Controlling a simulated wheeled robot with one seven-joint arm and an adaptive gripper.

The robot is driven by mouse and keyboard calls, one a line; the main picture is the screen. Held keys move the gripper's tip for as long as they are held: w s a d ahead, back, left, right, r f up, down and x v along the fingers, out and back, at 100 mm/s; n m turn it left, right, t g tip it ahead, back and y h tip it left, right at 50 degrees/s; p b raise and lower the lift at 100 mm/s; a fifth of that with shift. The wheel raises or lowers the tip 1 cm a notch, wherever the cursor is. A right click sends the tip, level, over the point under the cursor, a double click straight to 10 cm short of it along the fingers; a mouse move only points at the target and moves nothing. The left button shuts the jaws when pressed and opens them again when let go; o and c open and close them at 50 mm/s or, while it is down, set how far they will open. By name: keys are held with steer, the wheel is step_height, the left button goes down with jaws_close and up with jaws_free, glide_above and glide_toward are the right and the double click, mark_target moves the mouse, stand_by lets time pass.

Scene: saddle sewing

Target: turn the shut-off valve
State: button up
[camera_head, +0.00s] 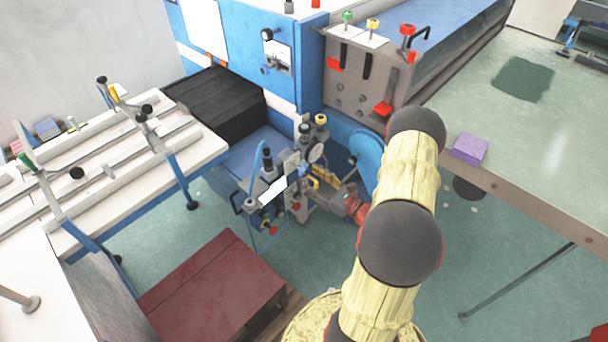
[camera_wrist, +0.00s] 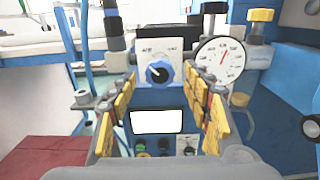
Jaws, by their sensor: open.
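A blue rotary knob (camera_wrist: 160,73) with a dark pointer sits on a white plate, partly legible as "AIR", on the machine front. I take it for the shut-off valve. My gripper (camera_wrist: 162,84) is open, its yellow-padded fingers standing left and right of the knob in the wrist view. The knob appears between and beyond the fingertips; contact cannot be told. In the head view my gripper (camera_head: 325,179) is low in front of the machine, beside the cluster of fittings, and the arm hides part of the area.
A white round gauge (camera_wrist: 220,62) stands close right of the knob, with a yellow-capped fitting (camera_wrist: 262,17) above it. A white-screened panel (camera_wrist: 156,121) lies below. A dark red box (camera_head: 215,288) stands on the floor, and a green-topped table (camera_head: 530,130) is at right.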

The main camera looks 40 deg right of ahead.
mark_target(306, 174)
steer(key=shift+w+a, duration=0.15)
steer(key=shift+w, duration=1.5)
steer(key=shift+c, duration=0.6)
steer(key=c, duration=1)
